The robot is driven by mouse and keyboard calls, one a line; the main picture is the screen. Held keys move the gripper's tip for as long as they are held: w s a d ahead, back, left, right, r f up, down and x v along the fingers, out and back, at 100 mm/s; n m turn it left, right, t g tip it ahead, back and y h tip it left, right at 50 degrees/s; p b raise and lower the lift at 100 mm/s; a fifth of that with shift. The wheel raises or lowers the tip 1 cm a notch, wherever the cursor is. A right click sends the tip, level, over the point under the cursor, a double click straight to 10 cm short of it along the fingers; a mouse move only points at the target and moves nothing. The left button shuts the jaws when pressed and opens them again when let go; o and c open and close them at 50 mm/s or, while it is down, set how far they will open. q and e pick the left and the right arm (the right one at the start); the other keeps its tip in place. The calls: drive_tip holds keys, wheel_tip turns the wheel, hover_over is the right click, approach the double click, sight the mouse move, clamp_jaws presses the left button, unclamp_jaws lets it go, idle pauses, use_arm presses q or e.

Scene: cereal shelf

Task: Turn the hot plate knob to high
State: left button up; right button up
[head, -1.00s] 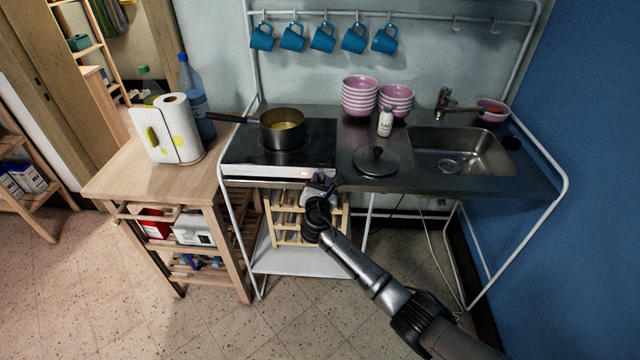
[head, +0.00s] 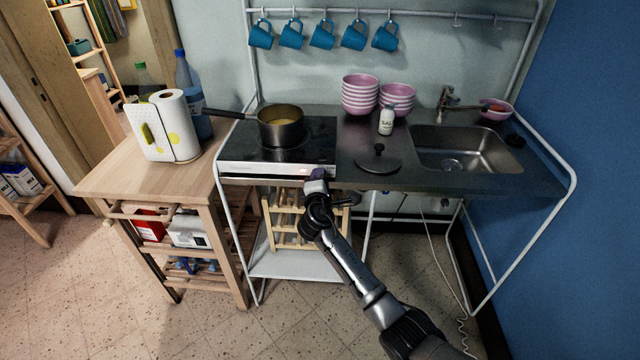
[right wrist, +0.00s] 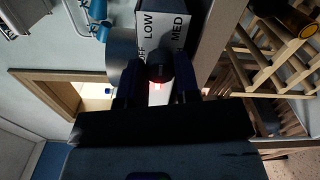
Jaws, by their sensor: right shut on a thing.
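The hot plate (head: 240,152) has a black top and a pale front panel (head: 265,168), set in the left part of the counter. My right gripper (head: 317,174) is at the right end of that panel and covers the knob in the head view. In the right wrist view, the dark round knob (right wrist: 159,67) sits between the two fingers of the gripper (right wrist: 158,82), which is shut on it. OFF, LOW and MED labels show around the knob, and a red glow shows by it. The knob's exact setting cannot be read. My left gripper is not in view.
A pot (head: 281,127) stands on the hot plate with its handle to the left. A lid (head: 378,163), a salt shaker (head: 386,122), pink bowls (head: 360,96) and a sink (head: 465,148) are to the right. A wooden rack (head: 283,222) stands below. A wooden cart (head: 150,178) is at left.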

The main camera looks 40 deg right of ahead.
drive_tip(key=m+b, duration=1)
drive_tip(key=m, duration=0.8)
drive_tip(key=shift+m+b, duration=0.3)
idle(0.4)
drive_tip(key=o, duration=0.9)
drive_tip(key=shift+o, duration=0.2)
drive_tip(key=shift+a, duration=0.1)
